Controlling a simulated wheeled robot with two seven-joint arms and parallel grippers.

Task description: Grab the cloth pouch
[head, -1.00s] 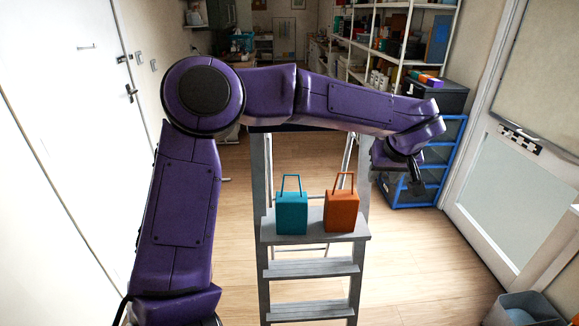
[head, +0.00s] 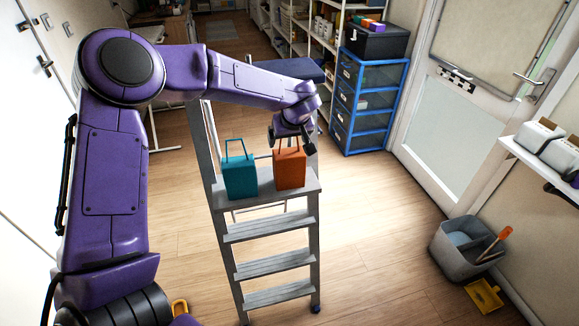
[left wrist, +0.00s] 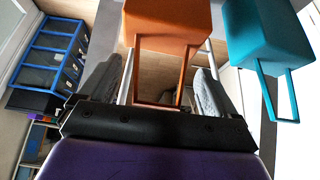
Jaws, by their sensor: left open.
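Two box-shaped pouches with loop handles stand upright side by side on the stepladder's upper step (head: 312,182). One is orange (head: 290,170), the other teal (head: 240,178); I cannot tell by look which is the cloth pouch. My left gripper (head: 293,140) is at the orange pouch's handle, partly covering it. In the left wrist view my open left gripper (left wrist: 155,85) has its fingers on either side of the orange pouch's handle, with the orange body (left wrist: 170,18) just beyond. The teal pouch (left wrist: 265,30) lies outside the fingers, to the right. My right gripper is not in view.
A blue-framed drawer unit (head: 368,105) with a black box (head: 377,40) on top stands behind. A grey bucket (head: 465,250) and yellow dustpan (head: 485,296) are on the floor at right. A wall shelf (head: 540,168) holds white items. Floor around the ladder is clear.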

